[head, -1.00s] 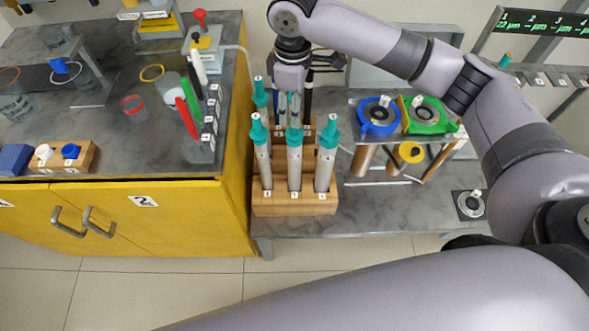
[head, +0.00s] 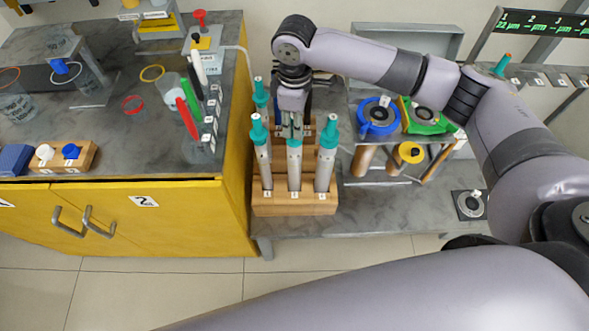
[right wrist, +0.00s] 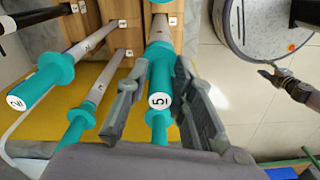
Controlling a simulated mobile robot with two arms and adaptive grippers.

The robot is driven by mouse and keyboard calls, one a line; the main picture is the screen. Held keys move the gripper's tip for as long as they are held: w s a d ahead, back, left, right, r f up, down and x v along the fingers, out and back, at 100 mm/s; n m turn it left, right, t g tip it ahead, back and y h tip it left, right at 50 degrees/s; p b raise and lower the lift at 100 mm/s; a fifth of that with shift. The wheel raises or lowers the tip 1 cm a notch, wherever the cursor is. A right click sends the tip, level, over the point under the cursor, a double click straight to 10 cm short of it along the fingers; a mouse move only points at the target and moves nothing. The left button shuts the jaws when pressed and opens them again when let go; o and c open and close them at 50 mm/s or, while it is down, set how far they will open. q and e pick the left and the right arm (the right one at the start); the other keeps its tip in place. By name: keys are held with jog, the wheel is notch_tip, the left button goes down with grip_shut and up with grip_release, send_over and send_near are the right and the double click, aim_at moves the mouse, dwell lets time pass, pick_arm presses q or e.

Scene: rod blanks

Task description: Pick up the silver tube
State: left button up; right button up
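Silver tubes with teal ends stand in a stepped wooden rack (head: 296,205). Three are in its front row: left (head: 264,170), middle (head: 294,172) and right (head: 325,172). Another, its teal end (head: 260,92) showing, is behind at the left. My right gripper (head: 291,128) is at the top of the middle front tube. In the right wrist view my right gripper (right wrist: 160,105) is open, one finger on each side of the teal end marked 5 (right wrist: 160,75). I cannot tell whether the fingers touch it.
A tube end marked 2 (right wrist: 40,80) and a black rod (right wrist: 35,17) are close by in the right wrist view. A yellow cabinet (head: 150,225) stands left of the rack. A small stand with blue (head: 377,118) and green (head: 425,120) holders is to the right.

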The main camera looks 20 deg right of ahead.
grip_shut()
jog(key=shift+r, duration=0.1)
dwell(0.5)
